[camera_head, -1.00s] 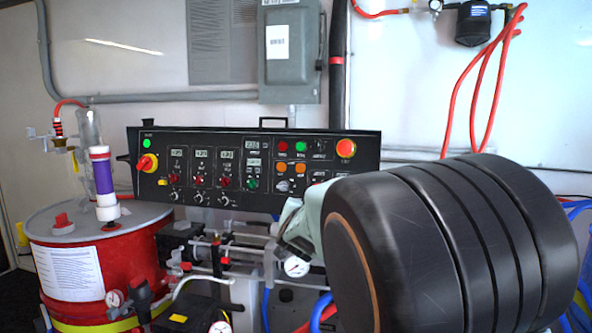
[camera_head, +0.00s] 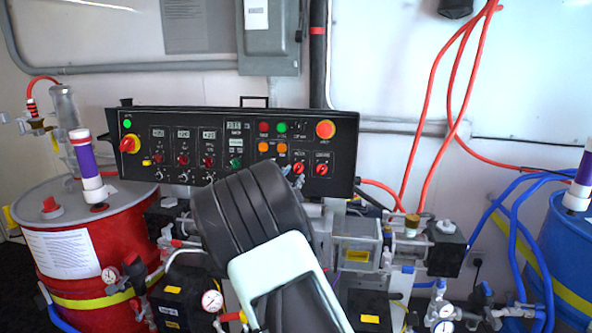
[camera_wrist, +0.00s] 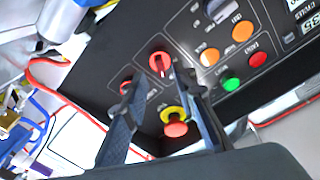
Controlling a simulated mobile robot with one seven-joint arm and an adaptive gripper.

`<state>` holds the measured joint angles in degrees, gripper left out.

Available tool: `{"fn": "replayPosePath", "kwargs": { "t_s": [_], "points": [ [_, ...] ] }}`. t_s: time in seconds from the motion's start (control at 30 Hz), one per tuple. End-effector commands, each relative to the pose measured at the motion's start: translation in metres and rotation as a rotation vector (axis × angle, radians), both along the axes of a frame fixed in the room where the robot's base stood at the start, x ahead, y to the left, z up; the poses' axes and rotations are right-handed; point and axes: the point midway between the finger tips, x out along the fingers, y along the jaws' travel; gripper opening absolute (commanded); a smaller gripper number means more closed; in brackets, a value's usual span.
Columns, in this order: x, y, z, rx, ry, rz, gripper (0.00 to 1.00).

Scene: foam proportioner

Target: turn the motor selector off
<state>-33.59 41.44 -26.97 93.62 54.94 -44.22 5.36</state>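The black control panel (camera_head: 215,185) carries two red rotary selectors at its lower right, a left one (camera_head: 299,167) and a right one (camera_head: 322,169). Their labels are too small to read, so I cannot tell which is the motor selector. In the wrist view the left selector (camera_wrist: 160,62) lies just ahead of my gripper (camera_wrist: 160,80), between the lines of its two fingertips. The right selector (camera_wrist: 126,86) is partly behind the left finger. The fingers are apart with nothing held; contact is not clear. In the head view my arm hides most of the gripper.
A red emergency button (camera_head: 325,129) sits above the selectors; it shows between the fingers in the wrist view (camera_wrist: 176,129). Orange buttons (camera_head: 281,148) are left of the selectors. Red hoses (camera_head: 430,120) hang at right. Pump fittings (camera_head: 357,245) crowd below. A red drum (camera_head: 125,235) stands left.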

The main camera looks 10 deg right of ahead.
Motion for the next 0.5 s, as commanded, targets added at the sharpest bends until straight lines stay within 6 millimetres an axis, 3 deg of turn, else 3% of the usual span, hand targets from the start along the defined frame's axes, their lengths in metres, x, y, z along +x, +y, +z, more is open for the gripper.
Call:
{"fn": "replayPosePath", "kwargs": {
  "t_s": [0.2,0.5],
  "points": [
    [0.029,-0.013,0.001,-0.002,0.001,0.0,0.26],
    [0.042,-0.018,0.0,-0.002,0.001,0.001,0.26]
  ]
}}
